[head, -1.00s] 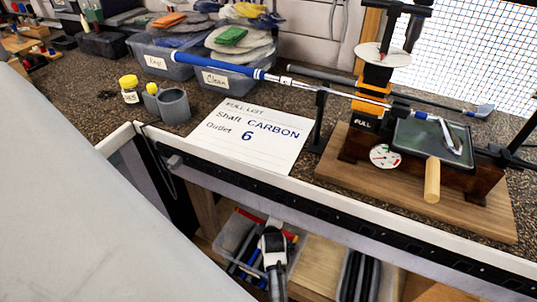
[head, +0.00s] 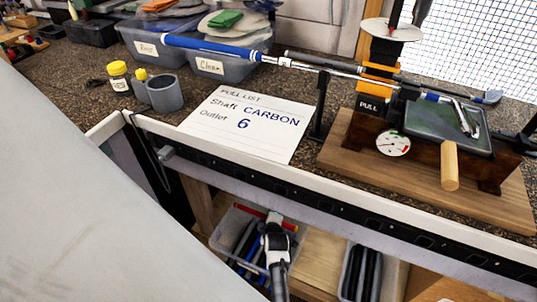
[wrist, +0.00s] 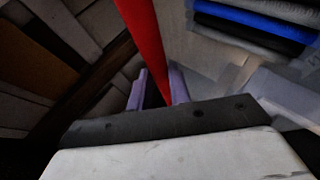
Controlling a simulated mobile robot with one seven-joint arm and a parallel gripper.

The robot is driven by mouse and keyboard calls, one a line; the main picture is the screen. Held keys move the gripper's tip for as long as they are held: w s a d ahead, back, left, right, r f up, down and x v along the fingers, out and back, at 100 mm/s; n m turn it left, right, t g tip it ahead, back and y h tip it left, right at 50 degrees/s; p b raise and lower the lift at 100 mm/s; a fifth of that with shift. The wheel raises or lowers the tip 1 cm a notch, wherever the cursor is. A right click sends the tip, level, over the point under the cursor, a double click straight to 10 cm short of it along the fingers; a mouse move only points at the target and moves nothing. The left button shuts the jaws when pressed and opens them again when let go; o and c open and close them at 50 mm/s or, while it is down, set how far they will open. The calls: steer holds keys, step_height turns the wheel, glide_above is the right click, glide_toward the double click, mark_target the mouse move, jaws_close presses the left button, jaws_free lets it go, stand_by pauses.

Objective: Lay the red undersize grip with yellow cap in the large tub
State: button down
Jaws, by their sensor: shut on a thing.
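The red grip (wrist: 143,40) is held in my gripper, between the purple fingers (wrist: 157,90) in the wrist view. In the head view my gripper (head: 274,217) is at the low shelf, and the red grip (head: 291,226) shows on both sides of it, lying across the top of a clear tub (head: 222,238). Blue and black grips lie in this tub; they also show at the upper right of the wrist view (wrist: 260,22). The yellow cap cannot be made out. I cannot tell whether the red grip touches the tub.
A narrower tub (head: 344,290) with black grips stands to the right, with bare wooden shelf (head: 318,262) between. The bench edge (head: 300,190) overhangs the shelf. On the bench are a club in a clamp, a pull list card (head: 243,122) and labelled tubs (head: 230,66).

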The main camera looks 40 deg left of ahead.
steer(key=shift+r, duration=0.4)
